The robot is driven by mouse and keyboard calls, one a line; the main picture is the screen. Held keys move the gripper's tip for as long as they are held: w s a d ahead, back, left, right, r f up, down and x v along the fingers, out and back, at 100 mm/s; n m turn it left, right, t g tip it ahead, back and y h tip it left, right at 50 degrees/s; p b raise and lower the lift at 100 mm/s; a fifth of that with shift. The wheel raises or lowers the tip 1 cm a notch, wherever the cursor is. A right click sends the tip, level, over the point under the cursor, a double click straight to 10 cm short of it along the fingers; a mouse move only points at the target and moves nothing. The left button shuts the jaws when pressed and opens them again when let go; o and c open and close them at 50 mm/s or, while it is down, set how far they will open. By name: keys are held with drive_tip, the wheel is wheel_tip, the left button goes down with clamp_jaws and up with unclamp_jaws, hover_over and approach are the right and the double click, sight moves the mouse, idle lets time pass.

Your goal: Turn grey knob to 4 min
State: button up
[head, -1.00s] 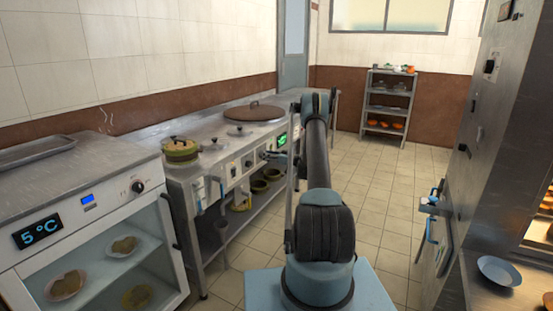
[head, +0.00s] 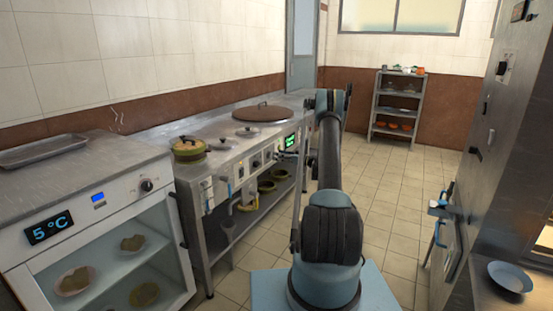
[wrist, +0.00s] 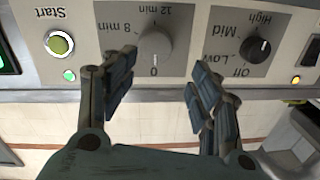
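The grey knob (wrist: 154,46) is on the stove's front panel, upside down in the wrist view. Printed marks around it read 0, 8 min and 12 min; I see no readable 4 min mark. In the head view the stove (head: 228,150) stands left of my arm, and the knob is too small to tell there.
Beside the grey knob are a black Off-Low-Mid-High knob (wrist: 258,48) and a green Start button (wrist: 59,43). A lidded pot (head: 188,149) and a large covered pot (head: 262,113) are on the stove. A fridge (head: 60,212) stands left.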

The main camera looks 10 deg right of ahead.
drive_tip(key=v, duration=1.6)
idle(1.5)
drive_tip(key=shift+s+d, duration=0.15)
drive_tip(key=shift+d, duration=0.05)
drive_tip(key=v, duration=1.2)
drive_tip(key=shift+f, duration=0.2)
